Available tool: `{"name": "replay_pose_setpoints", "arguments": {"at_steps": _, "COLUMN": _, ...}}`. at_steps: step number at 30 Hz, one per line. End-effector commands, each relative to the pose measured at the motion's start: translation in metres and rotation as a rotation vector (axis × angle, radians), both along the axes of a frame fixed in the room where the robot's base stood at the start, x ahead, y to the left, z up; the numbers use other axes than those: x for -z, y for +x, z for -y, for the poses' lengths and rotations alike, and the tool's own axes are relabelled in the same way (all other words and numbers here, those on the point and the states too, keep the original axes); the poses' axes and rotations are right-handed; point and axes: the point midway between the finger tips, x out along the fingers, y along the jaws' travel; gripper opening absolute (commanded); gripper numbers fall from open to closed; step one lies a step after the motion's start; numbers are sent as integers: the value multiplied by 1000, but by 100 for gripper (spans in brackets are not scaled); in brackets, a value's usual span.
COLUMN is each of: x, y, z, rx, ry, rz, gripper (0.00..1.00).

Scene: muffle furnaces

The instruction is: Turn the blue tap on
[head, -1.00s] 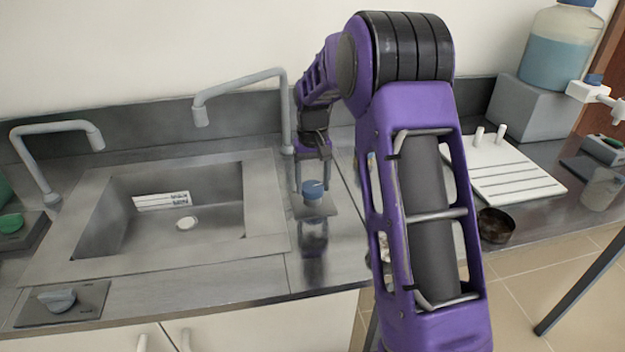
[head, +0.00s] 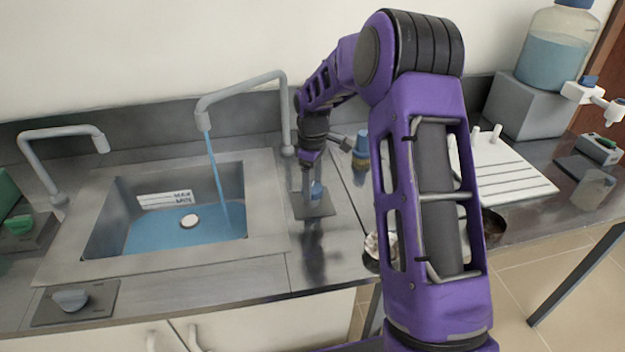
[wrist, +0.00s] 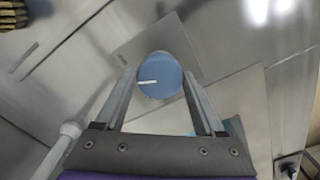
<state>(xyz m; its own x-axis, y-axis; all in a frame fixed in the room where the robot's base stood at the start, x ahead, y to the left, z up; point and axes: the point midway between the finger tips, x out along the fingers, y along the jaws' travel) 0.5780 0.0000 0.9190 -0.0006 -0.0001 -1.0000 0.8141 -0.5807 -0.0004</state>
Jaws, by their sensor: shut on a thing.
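The blue tap knob (head: 316,190) stands on a small grey plate (head: 326,207) on the counter, right of the sink. In the wrist view the round blue knob (wrist: 159,75) has a white mark pointing left. My gripper (head: 311,188) reaches down onto it, with one finger on each side of the knob, shut on it. In the wrist view my gripper (wrist: 158,88) also shows around the knob. Blue water (head: 218,175) runs from the taller grey spout (head: 245,86) into the sink (head: 262,205), and blue water covers the sink's bottom.
A second spout (head: 62,132) stands left of the sink. A grey knob (head: 70,299) sits at the front left and a green knob (head: 19,224) at the far left. A white rack (head: 505,178) and a bottle of blue liquid (head: 553,50) are at the right.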

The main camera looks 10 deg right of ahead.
Motion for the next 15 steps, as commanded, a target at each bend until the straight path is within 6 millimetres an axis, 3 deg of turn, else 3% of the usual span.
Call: {"name": "replay_pose_setpoints", "arguments": {"at_steps": 15, "x": -2, "y": 2, "z": 1, "rx": -490, "ry": 1, "rz": 1, "gripper": 15}}
